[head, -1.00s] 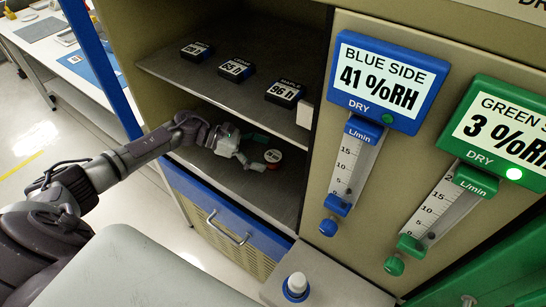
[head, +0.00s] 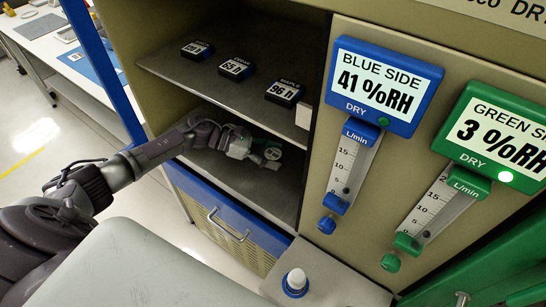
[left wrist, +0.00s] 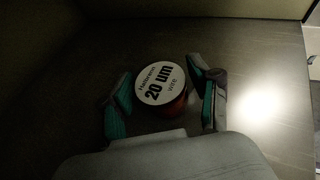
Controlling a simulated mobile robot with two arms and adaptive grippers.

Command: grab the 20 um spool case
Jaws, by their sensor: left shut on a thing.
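The 20 um spool case (head: 272,153) is a small round case with a white top and black lettering, on the lower shelf of the cabinet. In the left wrist view the case (left wrist: 160,82) shows its "20 um wire" label and a dark red side. My left gripper (head: 262,157) reaches into the lower compartment and is shut on the case. In the left wrist view its green-padded fingers stand on both sides of the case. The case appears upright at shelf level; I cannot tell whether it touches the shelf. My right gripper is not in view.
The upper shelf (head: 225,85) above my left arm holds three black timer boxes, one reading 96 h (head: 284,93). The cabinet's right wall bears a blue humidity display (head: 384,85), a green one (head: 497,138) and flow meters. A blue-framed drawer (head: 230,222) lies below.

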